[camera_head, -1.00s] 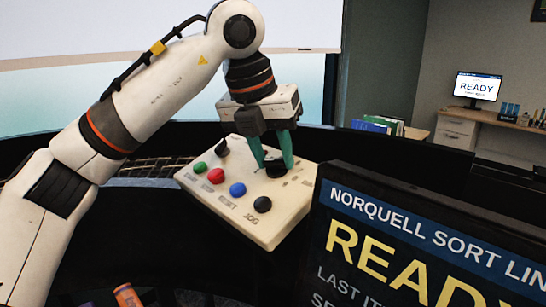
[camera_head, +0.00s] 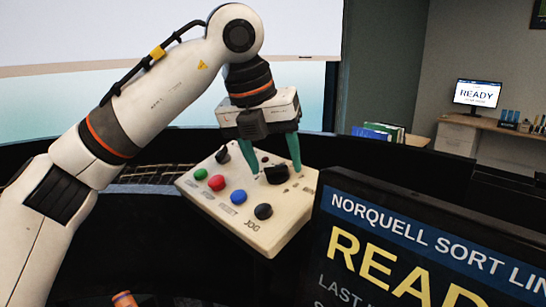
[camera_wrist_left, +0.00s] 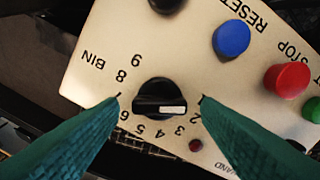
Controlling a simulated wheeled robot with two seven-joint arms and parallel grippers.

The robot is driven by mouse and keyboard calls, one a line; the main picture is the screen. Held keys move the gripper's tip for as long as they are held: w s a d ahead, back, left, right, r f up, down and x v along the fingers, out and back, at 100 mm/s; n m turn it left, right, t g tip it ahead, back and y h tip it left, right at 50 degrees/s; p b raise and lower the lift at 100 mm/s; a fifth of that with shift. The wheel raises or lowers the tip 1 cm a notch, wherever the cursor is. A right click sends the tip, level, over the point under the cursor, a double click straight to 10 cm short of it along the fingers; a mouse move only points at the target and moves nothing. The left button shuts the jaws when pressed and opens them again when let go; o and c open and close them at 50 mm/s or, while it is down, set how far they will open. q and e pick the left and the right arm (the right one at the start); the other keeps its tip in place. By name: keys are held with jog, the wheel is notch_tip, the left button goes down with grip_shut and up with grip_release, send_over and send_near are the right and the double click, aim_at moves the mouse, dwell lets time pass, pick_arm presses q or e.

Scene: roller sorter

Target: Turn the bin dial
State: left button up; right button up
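The bin dial (camera_head: 277,175) is a black knob on a cream control panel (camera_head: 285,222). In the left wrist view the dial (camera_wrist_left: 165,90) sits in a ring of numbers with "BIN" printed beside it. Its white mark points to the right, towards the low numbers near the right finger. My left gripper (camera_head: 275,174) is open above the panel, and it also shows in the left wrist view (camera_wrist_left: 160,98). Its green fingers stand on either side of the dial, with visible gaps. The fingertips hide some numbers. My right gripper is not in view.
The panel also bears green (camera_head: 200,174), red (camera_head: 216,182) and blue (camera_head: 238,190) buttons, a black JOG knob (camera_head: 263,211) and a black switch (camera_head: 222,155). A dark screen (camera_head: 420,245) reading "READY" stands close on the right.

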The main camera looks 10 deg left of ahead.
pick_arm(q)
jog(key=v, duration=1.2)
jog(key=shift+f, duration=0.1)
